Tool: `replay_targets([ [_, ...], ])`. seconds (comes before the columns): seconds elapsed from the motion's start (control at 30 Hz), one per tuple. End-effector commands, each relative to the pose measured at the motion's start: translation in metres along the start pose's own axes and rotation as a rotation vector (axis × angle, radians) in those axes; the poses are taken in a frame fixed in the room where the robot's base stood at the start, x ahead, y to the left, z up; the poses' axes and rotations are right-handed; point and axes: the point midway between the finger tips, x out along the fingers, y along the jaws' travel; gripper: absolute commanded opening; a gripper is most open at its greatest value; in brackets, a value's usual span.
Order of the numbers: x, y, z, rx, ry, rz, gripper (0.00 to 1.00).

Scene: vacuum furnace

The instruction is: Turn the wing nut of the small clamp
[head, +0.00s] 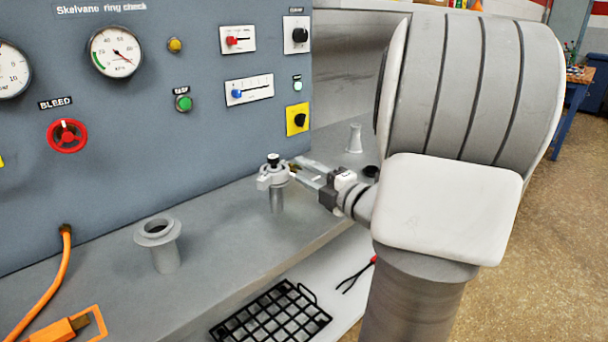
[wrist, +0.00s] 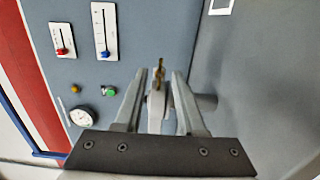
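The small clamp (head: 266,182) is a light grey ring around the top of a short grey post (head: 277,201) with a black cap, on the grey bench. Its brass wing nut (wrist: 159,76) shows upright in the wrist view. My gripper (head: 297,170) comes in from the right, at the clamp's right side. Its two fingers stand apart, one on each side of the wing nut in the wrist view, with a gap visible on both sides. In the head view the wing nut is small and partly hidden by the fingers.
A flanged grey stub (head: 165,254) stands on the bench at front left, and a small grey fitting (head: 354,138) stands behind my gripper. The panel (head: 180,150) with gauges and switches rises behind. A black wire rack (head: 270,312) lies on the lower shelf.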

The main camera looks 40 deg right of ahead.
Motion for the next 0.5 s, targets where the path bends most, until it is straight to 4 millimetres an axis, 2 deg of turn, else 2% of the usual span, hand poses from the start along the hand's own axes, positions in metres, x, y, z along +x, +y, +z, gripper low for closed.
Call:
replay_targets([
  [0.33,0.0044,0.0004,-0.0001,0.000,0.000,0.000,0.39],
  [0.5,0.0041,0.0004,-0.0001,-0.001,0.000,0.000,0.08],
])
